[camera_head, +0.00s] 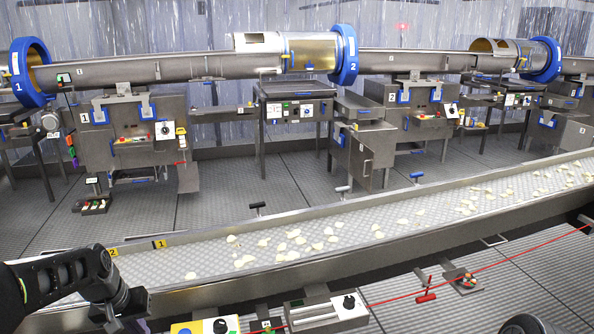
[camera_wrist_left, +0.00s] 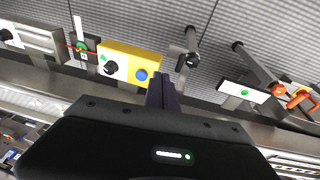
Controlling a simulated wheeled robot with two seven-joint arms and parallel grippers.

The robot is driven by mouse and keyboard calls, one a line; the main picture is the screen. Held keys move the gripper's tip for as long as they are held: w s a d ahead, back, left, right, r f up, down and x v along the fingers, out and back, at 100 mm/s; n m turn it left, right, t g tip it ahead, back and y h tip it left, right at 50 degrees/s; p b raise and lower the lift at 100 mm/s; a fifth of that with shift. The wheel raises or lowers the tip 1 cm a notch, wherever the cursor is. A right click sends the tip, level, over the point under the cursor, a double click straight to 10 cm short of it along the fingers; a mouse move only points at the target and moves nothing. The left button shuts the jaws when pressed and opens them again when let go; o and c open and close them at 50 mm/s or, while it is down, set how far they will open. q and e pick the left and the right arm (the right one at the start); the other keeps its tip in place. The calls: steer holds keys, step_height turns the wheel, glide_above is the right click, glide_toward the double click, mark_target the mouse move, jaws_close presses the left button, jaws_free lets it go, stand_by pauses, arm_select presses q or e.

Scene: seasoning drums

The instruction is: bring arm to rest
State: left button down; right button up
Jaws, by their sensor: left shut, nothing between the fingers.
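My left arm (camera_head: 65,276) comes in from the left in the head view, low over the near left end of the conveyor, and bends down toward the bottom edge. In the left wrist view my left gripper (camera_wrist_left: 163,92) shows its dark fingers together, with nothing held. They point toward a yellow control box (camera_wrist_left: 128,65) with a black knob and a blue button; I cannot tell the distance between them. My right gripper is not in view. A dark rounded part at the bottom right of the head view is too cut off to identify.
A long conveyor (camera_head: 205,285) with scattered pale chips crosses the front. The yellow box (camera_head: 190,328) and a grey control box (camera_head: 328,311) stand at its near side, with a red cable (camera_head: 455,274). Blue-ringed drums (camera_head: 345,55) and machines line the back. Grey floor (camera_head: 235,190) lies between.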

arm_select(q)
steer(key=s+d+f+m+t+h, duration=0.1)
steer(key=s+d+f+t, duration=0.1)
steer(key=d+f, duration=1.5)
steer(key=s+d+f+g+h, duration=0.1)
steer(key=s+d+f, duration=0.3)
steer(key=s, duration=0.3)
steer(key=s+d+f+g, duration=0.2)
steer(key=s+d+f, duration=0.2)
steer(key=s, duration=0.4)
steer(key=s+d+f+m+g+h, duration=0.1)
steer(key=s+d+f, duration=0.4)
steer(key=s+d, duration=0.1)
steer(key=shift+s+d+h, duration=0.3)
steer(key=shift+s+d, duration=0.05)
steer(key=shift+s, duration=0.35)
